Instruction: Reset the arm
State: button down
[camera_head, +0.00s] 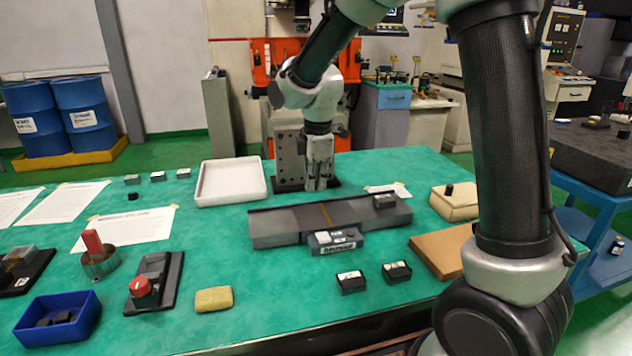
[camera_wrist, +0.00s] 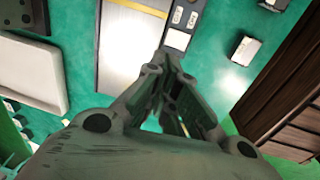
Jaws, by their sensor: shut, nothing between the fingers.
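My gripper (camera_head: 318,178) points down above the back of the green table (camera_head: 250,285). It is shut and empty. In the head view it is in front of a grey upright plate with holes (camera_head: 290,160) and behind the long dark grey bar (camera_head: 280,226). In the wrist view the shut fingers of my gripper (camera_wrist: 172,62) show in the middle, and the grey bar (camera_wrist: 122,50) lies beyond them. My arm bends over from the right of the head view.
A white tray (camera_head: 230,199) stands left of my gripper. Small dark blocks (camera_head: 351,283), a yellow sponge (camera_head: 213,299), a blue bin (camera_head: 57,335) and a red-knobbed device (camera_head: 142,287) lie nearer the front. A beige box (camera_head: 455,207) and a brown board (camera_head: 438,250) are at right.

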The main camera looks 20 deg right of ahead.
dwell(0.3)
jog(key=s+d+r+m+t, duration=0.1)
jog(key=s+d+r+m, duration=0.2)
jog(key=s, duration=0.6)
jog(key=s+d+r+m+t, duration=0.1)
jog(key=s+d+r+m, duration=0.3)
jog(key=s+d+m, duration=0.4)
jog(key=s+d+r+m+t, duration=0.1)
jog(key=s+d+r+m, duration=0.3)
jog(key=s, duration=0.5)
jog(key=d+m, duration=0.2)
jog(key=m, duration=0.1)
jog(key=shift+s+d+r, duration=0.15)
jog(key=shift+s+d, duration=0.1)
jog(key=shift+s, duration=0.1)
